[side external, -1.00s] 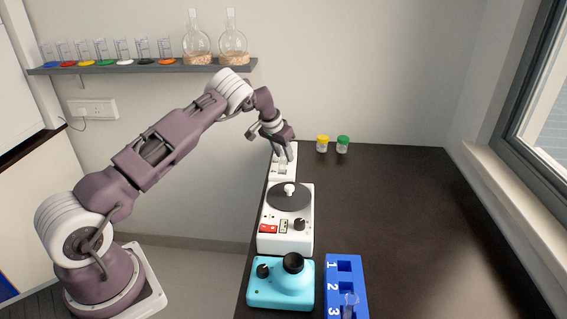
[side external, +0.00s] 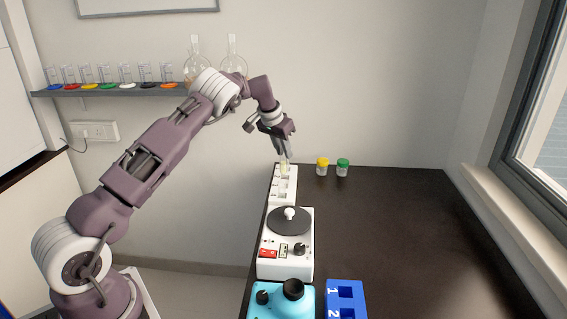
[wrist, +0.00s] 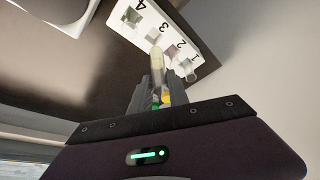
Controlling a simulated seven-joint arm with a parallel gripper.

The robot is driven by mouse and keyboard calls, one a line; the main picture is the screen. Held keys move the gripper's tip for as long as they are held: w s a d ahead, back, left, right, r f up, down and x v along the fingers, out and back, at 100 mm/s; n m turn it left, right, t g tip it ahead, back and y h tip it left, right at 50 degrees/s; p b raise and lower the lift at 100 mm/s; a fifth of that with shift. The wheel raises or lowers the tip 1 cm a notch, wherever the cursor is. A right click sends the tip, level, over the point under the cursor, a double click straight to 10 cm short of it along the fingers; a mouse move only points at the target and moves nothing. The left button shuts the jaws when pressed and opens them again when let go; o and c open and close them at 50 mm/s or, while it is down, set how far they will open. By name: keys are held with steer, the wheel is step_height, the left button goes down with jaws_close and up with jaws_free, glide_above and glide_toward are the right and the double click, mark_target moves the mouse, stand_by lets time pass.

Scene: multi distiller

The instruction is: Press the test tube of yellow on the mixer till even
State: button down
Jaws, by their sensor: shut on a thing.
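My gripper (side external: 284,152) is shut on a clear test tube (side external: 284,168) with pale yellow contents, over the far end of the white numbered rack (side external: 290,198). In the wrist view the tube (wrist: 156,60) sticks out between the fingers (wrist: 158,86), its far end near the rack slots marked 2 and 3. I cannot tell if its tip is fully clear of the rack. The turquoise mixer (side external: 270,306) with its black cup top (side external: 293,289) stands at the near end of the table, cut off by the lower picture edge, well away from my gripper.
A white device with a dark round plate (side external: 290,220) stands between rack and mixer. A blue numbered rack (side external: 345,300) is right of the mixer. Yellow-capped (side external: 322,167) and green-capped (side external: 343,168) jars stand at the back. The dark table (side external: 400,240) is clear at right.

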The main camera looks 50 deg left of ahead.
steer(key=c, duration=1.9)
jaws_free()
jaws_close()
steer(key=r, duration=1)
steer(key=shift+s+d, duration=0.1)
steer(key=shift+d, duration=0.1)
steer(key=s+d+m+g+h, duration=0.2)
steer(key=s+d+m, duration=0.7)
steer(key=d, duration=0.3)
steer(key=s+d+m+g+h, duration=0.1)
steer(key=s+d+m+g, duration=0.2)
steer(key=s+d+m, duration=0.7)
steer(key=s+d+m+g+h, duration=0.2)
steer(key=s+d+m, duration=0.55)
steer(key=d, duration=0.55)
step_height(320, 180, down, 9)
steer(key=shift+a+f+m, duration=0.15)
steer(key=shift+f+m, duration=0.1)
steer(key=shift+f, duration=0.95)
